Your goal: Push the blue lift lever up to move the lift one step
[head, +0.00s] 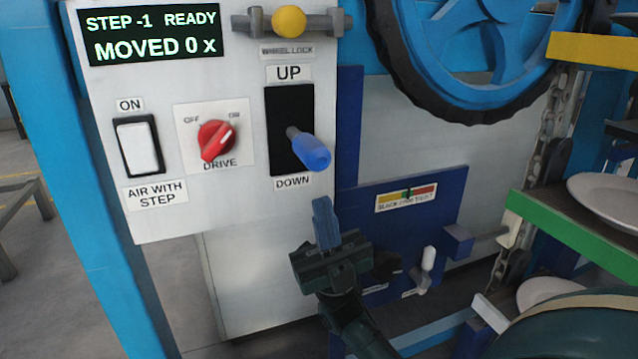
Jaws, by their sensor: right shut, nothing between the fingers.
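The blue lift lever (310,151) sticks out of a black slot (291,105) on the white control panel (235,205). The slot is marked UP above and DOWN below, and the lever's knob is in its lower half, near DOWN. My right gripper (323,205) is just below the knob, its fingers shut and pointing up, with nothing in them. A gap shows between fingertips and knob in the picture. The display (152,32) reads STEP -1 READY, MOVED 0 x. My left gripper is not in view.
A red drive knob (216,140) and a white air switch (139,146) are left of the lever. A yellow-knobbed wheel lock (289,21) is above it. A big blue wheel (480,45) and shelves with plates (610,198) are at the right.

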